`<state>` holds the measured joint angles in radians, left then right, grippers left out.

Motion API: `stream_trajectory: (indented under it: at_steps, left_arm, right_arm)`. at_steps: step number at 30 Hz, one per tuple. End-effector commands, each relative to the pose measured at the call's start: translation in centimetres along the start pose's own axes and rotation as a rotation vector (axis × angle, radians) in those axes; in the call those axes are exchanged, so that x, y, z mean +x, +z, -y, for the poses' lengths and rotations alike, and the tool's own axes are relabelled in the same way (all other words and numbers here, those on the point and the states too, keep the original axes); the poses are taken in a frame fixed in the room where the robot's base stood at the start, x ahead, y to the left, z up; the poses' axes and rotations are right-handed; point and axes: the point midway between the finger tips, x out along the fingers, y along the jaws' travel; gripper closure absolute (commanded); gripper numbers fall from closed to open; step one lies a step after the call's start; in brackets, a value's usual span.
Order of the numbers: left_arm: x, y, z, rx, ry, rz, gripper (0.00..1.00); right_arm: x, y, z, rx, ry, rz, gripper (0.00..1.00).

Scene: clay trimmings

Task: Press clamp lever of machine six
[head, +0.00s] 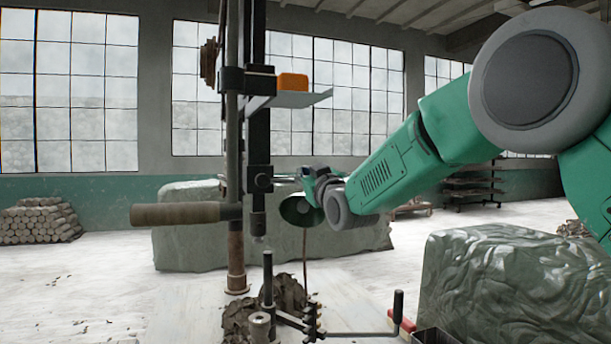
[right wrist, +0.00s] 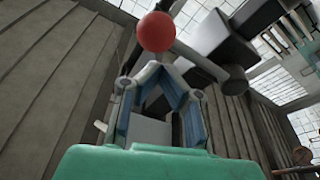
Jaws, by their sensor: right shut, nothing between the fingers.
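The machine is a dark upright press (head: 256,140) with a brown-handled bar (head: 180,214) sticking out to the left. In the right wrist view a red ball knob (right wrist: 155,32) shows just beyond my right fingertips, with a dark bar (right wrist: 195,62) behind it. I cannot tell whether knob and fingertips touch, nor which lever is the clamp lever. No machine number is readable. My right gripper (right wrist: 153,68) is shut and empty, its blue fingers meeting at the tips. In the head view it is small, beside the column, partly hidden by its own wrist. My left gripper is out of view.
An orange block (head: 292,82) sits on a small shelf on the machine. Clay trimmings (head: 240,318) lie at its foot, near a crank with a black handle (head: 397,307). A large green-grey block (head: 500,285) stands at right, another (head: 185,245) behind. Floor at left is mostly clear.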

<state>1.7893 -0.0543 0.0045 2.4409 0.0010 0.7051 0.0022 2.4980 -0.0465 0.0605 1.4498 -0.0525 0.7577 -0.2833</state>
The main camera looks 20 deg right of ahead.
Motion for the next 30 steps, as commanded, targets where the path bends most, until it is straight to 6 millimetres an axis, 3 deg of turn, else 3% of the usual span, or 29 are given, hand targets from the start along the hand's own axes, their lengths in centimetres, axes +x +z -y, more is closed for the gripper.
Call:
stream_trajectory:
  at_steps: [11, 30]
  left_arm:
    - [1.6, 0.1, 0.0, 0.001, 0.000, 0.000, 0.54]
    - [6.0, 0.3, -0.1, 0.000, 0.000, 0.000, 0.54]
  right_arm:
    - [-0.5, 1.9, -0.4, 0.131, 0.034, 0.002, 1.00]
    - [-1.6, 6.5, 3.0, 0.639, 0.158, 0.002, 1.00]
